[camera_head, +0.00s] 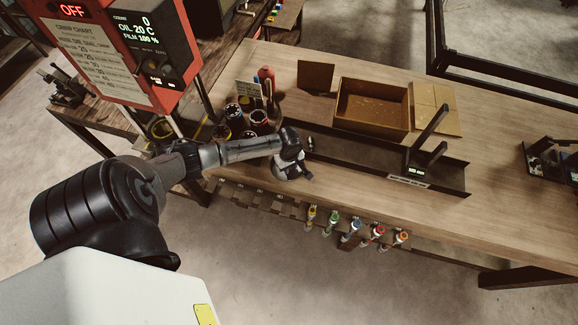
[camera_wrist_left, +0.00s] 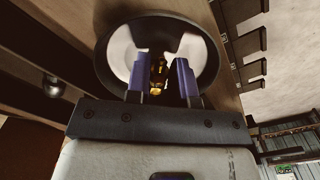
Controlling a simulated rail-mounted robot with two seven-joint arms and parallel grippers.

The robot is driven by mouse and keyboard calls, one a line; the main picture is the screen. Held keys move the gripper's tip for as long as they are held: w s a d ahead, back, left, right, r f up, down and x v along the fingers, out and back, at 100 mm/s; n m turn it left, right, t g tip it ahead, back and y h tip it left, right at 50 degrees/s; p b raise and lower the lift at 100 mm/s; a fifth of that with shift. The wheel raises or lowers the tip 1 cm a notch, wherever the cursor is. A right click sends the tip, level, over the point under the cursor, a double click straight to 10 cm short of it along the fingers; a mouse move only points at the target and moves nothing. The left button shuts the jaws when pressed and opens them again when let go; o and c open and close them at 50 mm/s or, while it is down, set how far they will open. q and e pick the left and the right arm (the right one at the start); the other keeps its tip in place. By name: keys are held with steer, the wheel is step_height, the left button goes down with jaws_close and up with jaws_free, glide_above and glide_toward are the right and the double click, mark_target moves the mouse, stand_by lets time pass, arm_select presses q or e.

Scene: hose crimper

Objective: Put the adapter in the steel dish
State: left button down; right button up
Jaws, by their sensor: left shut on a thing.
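The adapter (camera_wrist_left: 157,72) is a small brass-coloured piece. In the left wrist view it sits between the two blue fingers of my left gripper (camera_wrist_left: 161,64), which is shut on it. The steel dish (camera_wrist_left: 119,45) is round, with a dark rim and a bright inside, and lies directly beyond the fingertips. The adapter shows against the dish's inside; I cannot tell whether it touches the dish. In the head view my left gripper (camera_head: 292,168) is at the bench's front edge, and I cannot make out the adapter or dish there. My right gripper is not in view.
The wooden bench (camera_head: 490,200) carries a long dark tray (camera_head: 345,160) with an upright black stand, an open cardboard box (camera_head: 370,108) and several dark cups (camera_head: 258,118). A red crimper (camera_head: 130,60) stands at left. Coloured-ended fittings (camera_head: 352,230) hang along the front edge.

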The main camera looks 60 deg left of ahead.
arm_select(q)
steer(key=c, duration=1.1)
jaws_free()
steer(key=shift+o, duration=1)
step_height(320, 180, up, 7)
steer(key=p, duration=0.8)
steer(key=shift+p, duration=0.4)
